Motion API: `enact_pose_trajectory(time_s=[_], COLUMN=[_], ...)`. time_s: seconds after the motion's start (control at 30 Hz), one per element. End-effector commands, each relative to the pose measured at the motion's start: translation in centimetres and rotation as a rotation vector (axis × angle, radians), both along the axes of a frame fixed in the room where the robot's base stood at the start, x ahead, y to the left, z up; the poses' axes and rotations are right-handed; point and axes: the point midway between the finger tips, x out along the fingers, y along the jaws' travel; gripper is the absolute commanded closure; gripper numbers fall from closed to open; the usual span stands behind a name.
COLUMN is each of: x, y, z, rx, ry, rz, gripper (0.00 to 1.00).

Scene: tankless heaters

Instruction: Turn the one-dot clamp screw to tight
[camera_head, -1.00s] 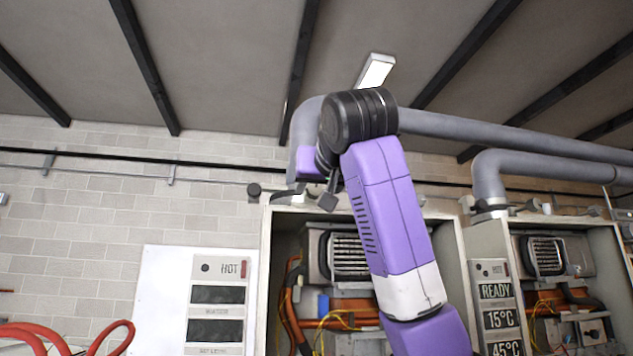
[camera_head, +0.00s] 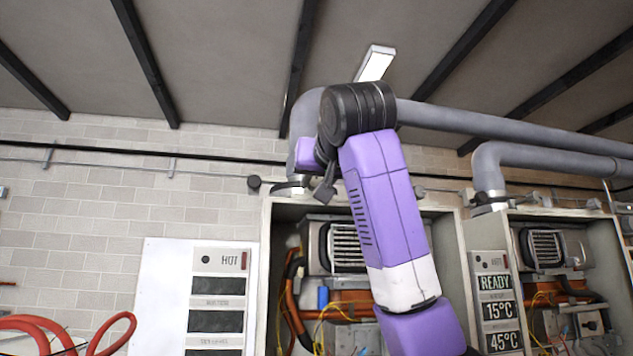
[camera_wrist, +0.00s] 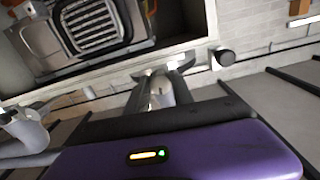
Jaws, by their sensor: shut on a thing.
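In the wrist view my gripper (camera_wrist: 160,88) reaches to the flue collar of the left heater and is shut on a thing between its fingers. That thing is mostly hidden, apparently a clamp screw; I cannot make out dots on it. In the head view my gripper (camera_head: 325,192) is partly hidden behind my arm, just right of the flue clamp (camera_head: 288,188).
The left heater (camera_head: 343,248) stands open below the clamp, with orange pipes inside. A right heater (camera_head: 545,250) has a lit panel (camera_head: 499,310) reading READY, 15°C and 45°C. The left panel (camera_head: 216,300) has dark displays. Grey flue pipes (camera_head: 500,125) run overhead.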

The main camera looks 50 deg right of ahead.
Motion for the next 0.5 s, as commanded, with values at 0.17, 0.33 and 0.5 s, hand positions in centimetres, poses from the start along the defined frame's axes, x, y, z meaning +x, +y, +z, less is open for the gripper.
enact_pose_trajectory(time_s=[0.17, 0.33, 0.5], x=[0.09, 0.12, 0.13], y=[0.15, 0.25, 0.22], z=[-0.16, -0.17, -0.10], rx=[0.088, 0.208, 0.342], ry=[-0.057, -0.139, -0.229], rz=[0.004, 0.006, 0.004], gripper=[1.00, 1.00, 1.00])
